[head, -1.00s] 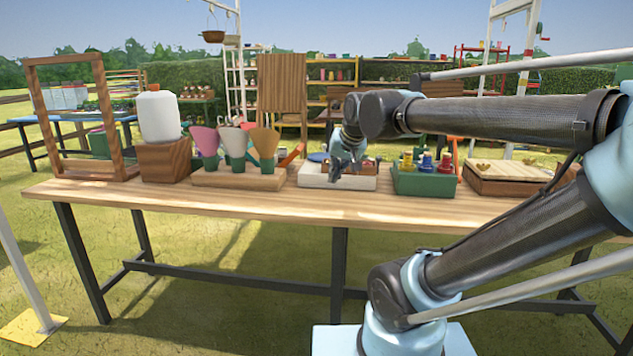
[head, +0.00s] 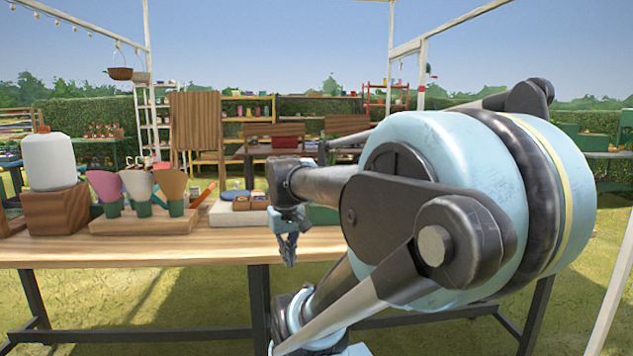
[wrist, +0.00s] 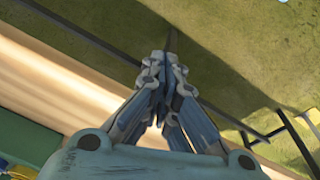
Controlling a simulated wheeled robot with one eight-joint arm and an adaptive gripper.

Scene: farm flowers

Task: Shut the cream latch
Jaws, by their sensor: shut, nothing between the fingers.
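A white board (head: 226,217) bearing small wooden blocks (head: 241,201) sits on the table left of my gripper in the head view. I cannot make out a cream latch; the board is small and partly behind my arm. My gripper (head: 289,258) is shut and empty, pointing down near the table's front edge. In the wrist view my gripper (wrist: 163,66) has its fingertips together over grass, just beyond the table edge.
My arm hides the table's right side. A green box (wrist: 28,142) shows in the wrist view's lower left corner.

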